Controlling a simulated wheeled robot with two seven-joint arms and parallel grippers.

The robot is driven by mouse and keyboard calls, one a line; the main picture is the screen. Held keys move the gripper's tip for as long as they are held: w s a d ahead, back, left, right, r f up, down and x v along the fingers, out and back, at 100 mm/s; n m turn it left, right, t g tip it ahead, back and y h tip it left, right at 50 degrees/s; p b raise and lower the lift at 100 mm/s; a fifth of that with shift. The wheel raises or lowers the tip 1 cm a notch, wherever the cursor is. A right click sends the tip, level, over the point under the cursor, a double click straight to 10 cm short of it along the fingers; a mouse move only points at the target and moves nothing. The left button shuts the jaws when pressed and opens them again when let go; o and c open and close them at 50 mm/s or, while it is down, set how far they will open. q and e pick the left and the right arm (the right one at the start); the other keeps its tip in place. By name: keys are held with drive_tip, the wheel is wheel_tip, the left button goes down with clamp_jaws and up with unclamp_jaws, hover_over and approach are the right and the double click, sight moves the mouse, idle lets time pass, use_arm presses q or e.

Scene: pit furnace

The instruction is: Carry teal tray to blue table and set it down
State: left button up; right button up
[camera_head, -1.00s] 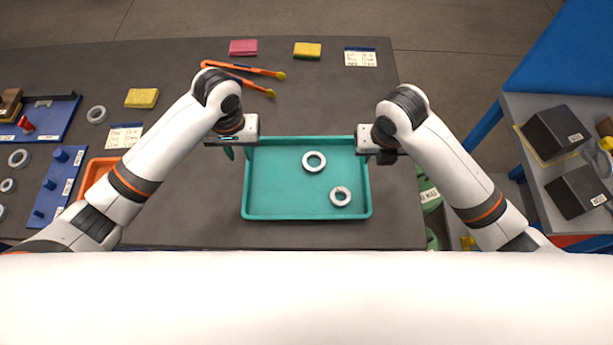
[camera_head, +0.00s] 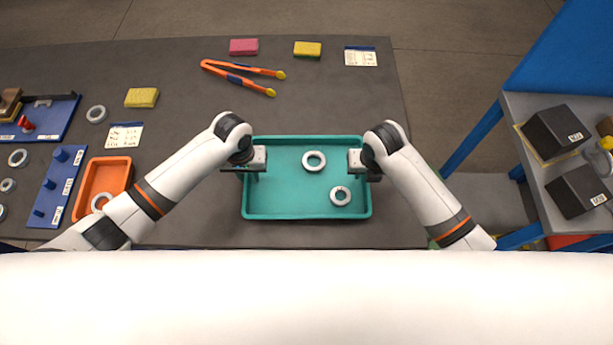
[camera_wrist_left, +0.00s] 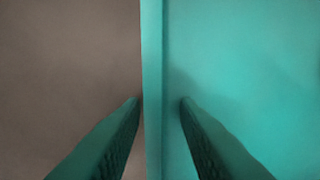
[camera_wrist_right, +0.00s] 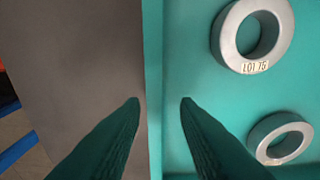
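The teal tray (camera_head: 290,207) sits level on the dark grey table, with two pale rings (camera_head: 314,161) (camera_head: 340,196) in it. My left gripper (camera_head: 250,172) is at its left wall; in the left wrist view its open fingers (camera_wrist_left: 160,105) straddle the wall (camera_wrist_left: 152,60). My right gripper (camera_head: 363,172) is at the right wall; in the right wrist view its open fingers (camera_wrist_right: 160,105) straddle that wall (camera_wrist_right: 153,60), with both rings on the tray side. A blue surface (camera_head: 570,60) shows at the upper right; I cannot tell whether it is the blue table's top.
At the right, a blue-legged grey stand (camera_head: 530,115) holds black blocks (camera_head: 555,132). Floor separates it from the dark table.

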use_arm(q)
clamp_jaws()
use_arm(e)
clamp_jaws()
use_arm(q)
drive_tip(key=shift+d, duration=0.1)
use_arm(e)
drive_tip(key=shift+a, duration=0.1)
